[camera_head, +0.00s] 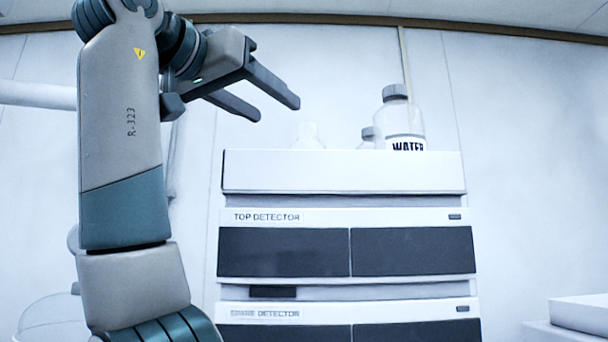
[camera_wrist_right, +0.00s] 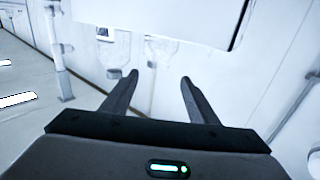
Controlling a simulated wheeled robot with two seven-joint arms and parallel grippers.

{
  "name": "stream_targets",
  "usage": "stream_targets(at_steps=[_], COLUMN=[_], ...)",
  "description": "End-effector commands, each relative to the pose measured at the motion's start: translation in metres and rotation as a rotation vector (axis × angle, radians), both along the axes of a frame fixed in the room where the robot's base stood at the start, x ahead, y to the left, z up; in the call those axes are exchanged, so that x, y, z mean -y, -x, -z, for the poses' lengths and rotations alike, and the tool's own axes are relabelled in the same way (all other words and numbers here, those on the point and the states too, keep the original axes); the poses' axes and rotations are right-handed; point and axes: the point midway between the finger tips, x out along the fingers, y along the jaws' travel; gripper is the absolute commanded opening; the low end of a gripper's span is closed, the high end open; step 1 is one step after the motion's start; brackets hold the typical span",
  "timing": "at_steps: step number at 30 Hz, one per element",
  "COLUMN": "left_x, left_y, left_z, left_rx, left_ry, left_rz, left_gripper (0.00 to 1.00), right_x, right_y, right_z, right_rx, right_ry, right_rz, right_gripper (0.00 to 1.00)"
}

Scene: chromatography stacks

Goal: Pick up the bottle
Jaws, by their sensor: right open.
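A clear bottle with a grey cap and a white label reading WATER (camera_head: 403,118) stands upright on top of the chromatography stack (camera_head: 343,172). The stack's front edge hides its base. Part of a smaller capped bottle (camera_head: 367,138) shows just left of it, and a pale, faint clear vessel (camera_head: 308,136) stands further left. My right gripper (camera_head: 277,110) is open and empty, left of the bottles in the head view and apart from them. Its two spread fingers also show in the right wrist view (camera_wrist_right: 159,77), with nothing between them. My left gripper is not in view.
The stack has modules with dark front panels, one marked TOP DETECTOR (camera_head: 298,252). A white box (camera_head: 580,313) stands at the lower right. A round clear vessel (camera_head: 48,318) is partly hidden behind my arm at the lower left. Wall space above the stack is clear.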

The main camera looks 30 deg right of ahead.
Motion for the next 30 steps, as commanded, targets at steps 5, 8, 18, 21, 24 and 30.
stream_targets(at_steps=[5,8,18,21,24,30], left_x=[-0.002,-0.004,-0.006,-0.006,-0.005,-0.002], left_y=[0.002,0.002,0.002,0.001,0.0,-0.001], left_z=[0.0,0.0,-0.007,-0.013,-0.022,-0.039], left_rx=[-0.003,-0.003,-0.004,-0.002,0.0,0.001], left_ry=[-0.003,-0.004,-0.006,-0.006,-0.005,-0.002], left_rz=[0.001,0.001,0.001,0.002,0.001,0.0], left_gripper=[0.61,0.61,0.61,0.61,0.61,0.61], right_x=[0.0,0.0,0.013,0.025,0.041,0.074], right_y=[0.002,0.002,-0.004,-0.01,-0.018,-0.033], right_z=[-0.001,-0.001,-0.002,-0.003,-0.004,-0.004], right_rx=[0.003,0.003,0.003,0.001,0.001,0.001], right_ry=[-0.003,-0.003,-0.003,-0.004,-0.004,-0.004], right_rz=[0.001,0.001,0.002,0.003,0.003,0.003], right_gripper=[0.54,0.54,0.54,0.54,0.54,0.54])
